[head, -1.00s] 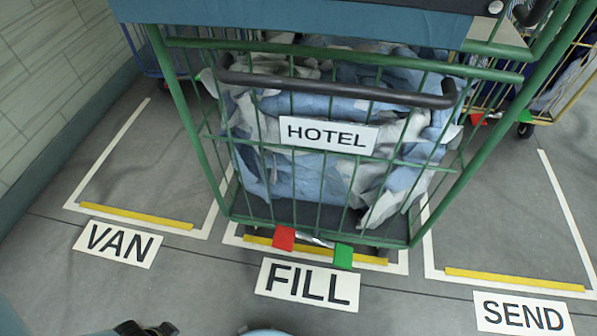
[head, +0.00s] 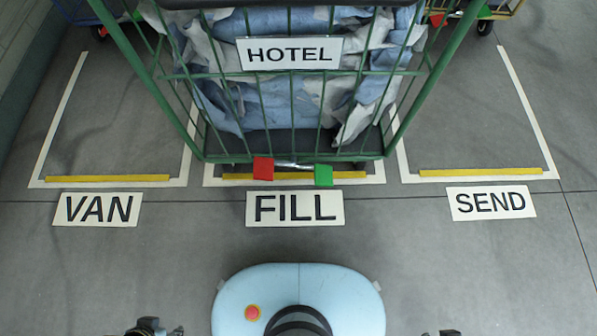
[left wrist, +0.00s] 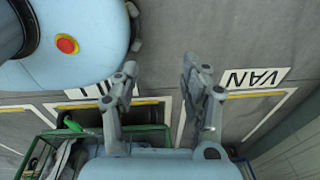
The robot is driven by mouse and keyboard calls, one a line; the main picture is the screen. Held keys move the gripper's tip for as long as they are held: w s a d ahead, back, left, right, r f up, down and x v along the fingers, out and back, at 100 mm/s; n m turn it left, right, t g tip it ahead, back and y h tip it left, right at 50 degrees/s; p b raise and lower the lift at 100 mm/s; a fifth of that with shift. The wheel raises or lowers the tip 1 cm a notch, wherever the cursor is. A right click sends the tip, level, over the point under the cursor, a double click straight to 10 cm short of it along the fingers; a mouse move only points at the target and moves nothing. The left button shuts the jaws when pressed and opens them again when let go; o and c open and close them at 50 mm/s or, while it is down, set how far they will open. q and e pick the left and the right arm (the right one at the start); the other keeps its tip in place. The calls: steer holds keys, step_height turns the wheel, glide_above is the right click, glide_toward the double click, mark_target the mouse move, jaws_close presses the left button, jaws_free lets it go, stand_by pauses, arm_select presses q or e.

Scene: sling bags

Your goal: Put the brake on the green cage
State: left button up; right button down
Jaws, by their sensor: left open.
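The green cage (head: 168,84) stands in the FILL bay with a HOTEL sign on its front and blue and white linen inside. At its bottom front edge are a red pedal (head: 263,169) on the left and a green pedal (head: 323,176) on the right, joined by a metal bar. My left gripper (head: 147,328) is low at the bottom edge, well apart from the cage; the left wrist view shows its fingers (left wrist: 158,82) spread and empty. A small part of my right gripper (head: 449,333) shows at the bottom edge; its fingers are cut off.
Floor signs read VAN (head: 97,209), FILL (head: 295,209) and SEND (head: 491,203). The VAN and SEND bays are empty at the front, with yellow strips. Other cages show partly at the back left and back right. The floor before the cage is clear.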

arm_select(q)
steer(key=shift+s, duration=0.7)
arm_select(e)
steer(key=shift+w, duration=0.6)
